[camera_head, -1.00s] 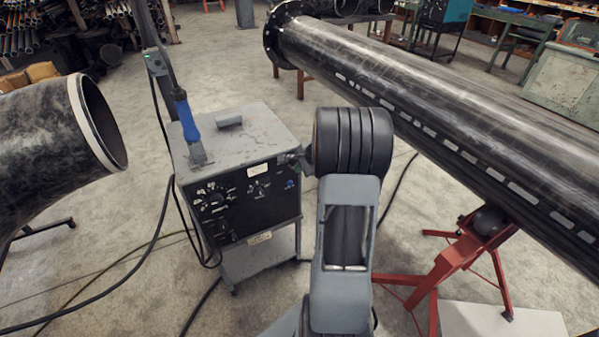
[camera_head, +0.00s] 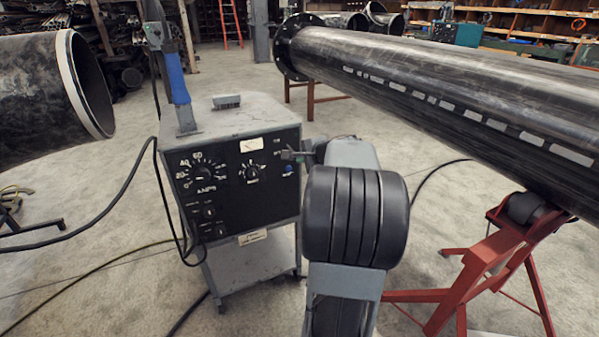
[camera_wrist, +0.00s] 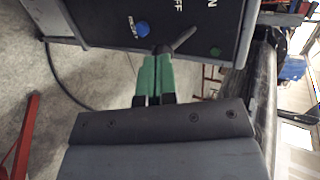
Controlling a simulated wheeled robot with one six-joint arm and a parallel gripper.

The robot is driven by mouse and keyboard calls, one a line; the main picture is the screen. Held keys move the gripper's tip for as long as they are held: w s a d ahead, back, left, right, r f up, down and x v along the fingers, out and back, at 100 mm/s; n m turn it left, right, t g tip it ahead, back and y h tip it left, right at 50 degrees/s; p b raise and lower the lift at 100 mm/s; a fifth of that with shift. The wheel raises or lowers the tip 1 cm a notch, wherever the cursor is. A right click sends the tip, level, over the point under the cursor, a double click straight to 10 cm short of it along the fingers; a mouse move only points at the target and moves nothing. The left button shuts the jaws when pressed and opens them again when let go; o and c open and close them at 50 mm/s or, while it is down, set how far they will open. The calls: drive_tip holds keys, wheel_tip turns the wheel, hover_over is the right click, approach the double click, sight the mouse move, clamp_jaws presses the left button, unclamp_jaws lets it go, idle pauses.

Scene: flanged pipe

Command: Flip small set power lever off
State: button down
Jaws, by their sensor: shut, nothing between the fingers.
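The small set is a grey welding machine (camera_head: 240,115) with a black front panel, left of my arm in the head view. In the wrist view its panel (camera_wrist: 100,15) fills the top. A grey power lever (camera_wrist: 182,40) slants up to the right there, close to the OFF lettering, with part of the ON lettering further right. My gripper (camera_wrist: 157,54) has green fingers, shut and empty, with tips at the lever's lower left end. I cannot tell whether they touch it. In the head view my gripper (camera_head: 290,156) is at the panel's upper right and the lever is not clear.
A large black pipe (camera_head: 450,90) on a red stand (camera_head: 470,265) lies right of my arm. A cable (camera_head: 130,185) hangs at the machine's left.

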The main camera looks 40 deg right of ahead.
drive_tip(key=shift+f+b, duration=0.9)
drive_tip(key=shift+b, duration=0.35)
drive_tip(key=shift+r, duration=0.1)
drive_tip(key=shift+r+p, duration=0.55)
drive_tip(key=shift+r, duration=0.15)
drive_tip(key=s+f+p+v, duration=0.1)
drive_tip(key=f+v, duration=0.1)
drive_tip(key=v, duration=1.2)
drive_tip(key=shift+a+f+p, duration=0.2)
drive_tip(key=shift+p, duration=0.15)
